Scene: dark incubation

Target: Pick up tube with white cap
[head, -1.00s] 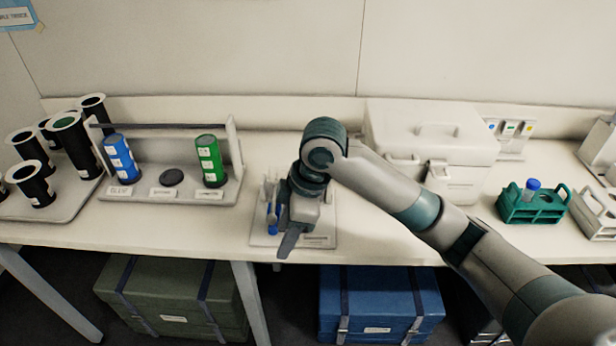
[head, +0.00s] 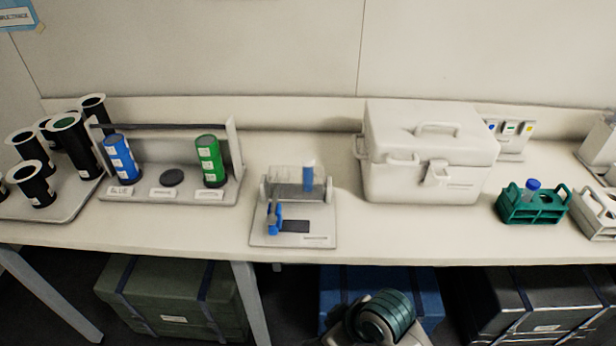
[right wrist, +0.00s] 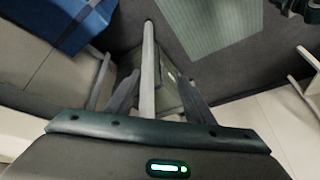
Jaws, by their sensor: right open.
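I cannot make out a white-capped tube in either view. In the head view, a tube with a blue cap (head: 533,184) stands in a green rack (head: 517,212) on the right of the bench. A small grey stand (head: 265,236) at the middle holds a blue upright piece (head: 308,178) and a lower blue part (head: 273,217) at its left. My right gripper (right wrist: 158,88) is open and empty in the right wrist view, with floor and crates beyond it. In the head view my right arm shows low, in front of the bench; its fingers are hidden. My left gripper is not in view.
A white lidded box (head: 405,185) stands right of the grey stand. A holder (head: 140,190) with blue and green canisters and several black tubes are at left. A white rack (head: 597,212) is at the right edge. Crates sit under the bench. The bench front is mostly clear.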

